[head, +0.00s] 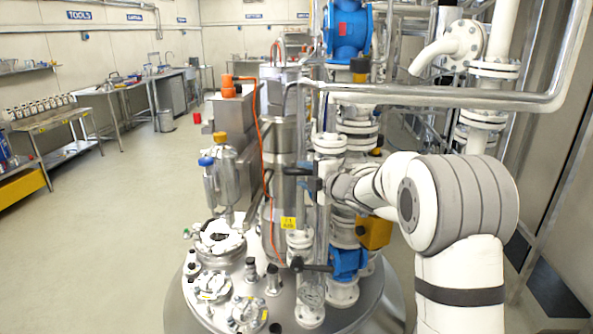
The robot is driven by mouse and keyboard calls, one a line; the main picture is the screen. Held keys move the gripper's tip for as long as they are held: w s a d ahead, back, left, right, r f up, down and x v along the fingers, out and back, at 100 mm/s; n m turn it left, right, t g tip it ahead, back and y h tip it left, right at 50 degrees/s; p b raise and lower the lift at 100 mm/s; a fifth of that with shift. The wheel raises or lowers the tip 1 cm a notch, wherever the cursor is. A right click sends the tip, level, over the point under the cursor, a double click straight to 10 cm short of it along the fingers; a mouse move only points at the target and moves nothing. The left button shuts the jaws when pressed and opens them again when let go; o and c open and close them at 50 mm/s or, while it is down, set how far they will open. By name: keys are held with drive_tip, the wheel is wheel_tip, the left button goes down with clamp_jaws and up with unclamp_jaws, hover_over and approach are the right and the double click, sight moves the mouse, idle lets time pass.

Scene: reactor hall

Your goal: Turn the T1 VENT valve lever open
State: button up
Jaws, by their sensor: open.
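The reactor lid (350,318) carries pipes, flanges and ports in the middle of the head view. A yellow label (288,223) there begins with what looks like "T1"; the rest is too small to read. Just below and right of it, a dark lever (318,267) with a black knob at its left end lies roughly level across a white flanged fitting. My gripper (300,179) reaches in from the right, its dark jaws pointing left beside the vertical pipe. It is open, above the label and lever and apart from the lever. Its far side is partly hidden.
A thick horizontal pipe (440,96) runs above my arm to the right. A blue valve body (348,262) and an orange-yellow box (374,232) stand close below my wrist. An orange cable (259,130) hangs left of the gripper. Open floor (120,230) lies left.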

sight(301, 173)
drive_tip(key=shift+p+x, duration=0.3)
drive_tip(key=shift+x, duration=1.6)
clamp_jaws()
